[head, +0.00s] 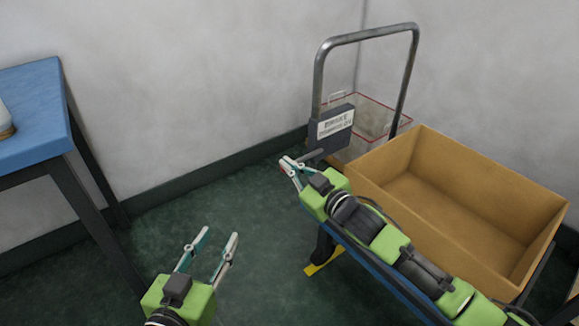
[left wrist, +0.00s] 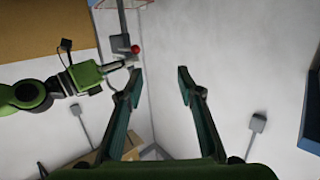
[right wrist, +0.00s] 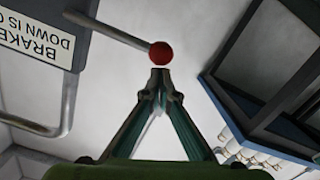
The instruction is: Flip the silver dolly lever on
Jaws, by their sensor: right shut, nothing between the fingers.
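The silver dolly's handle (head: 366,36) stands upright at the back right. A dark brake box (head: 333,124) with a white label is fixed to it. The grey lever (right wrist: 120,34) sticks out from the box and ends in a red knob (right wrist: 160,54); the knob also shows in the left wrist view (left wrist: 135,49). My right gripper (head: 288,163) is shut and empty, its fingertips (right wrist: 160,76) very close to the knob; I cannot tell whether they touch. My left gripper (head: 219,236) is open and empty, over the floor, away from the lever.
An open cardboard box (head: 455,205) sits on the dolly, beneath and beside my right arm. A wire basket with red edging (head: 375,118) is behind the handle. A blue table (head: 40,110) stands at the left. The green floor between is clear.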

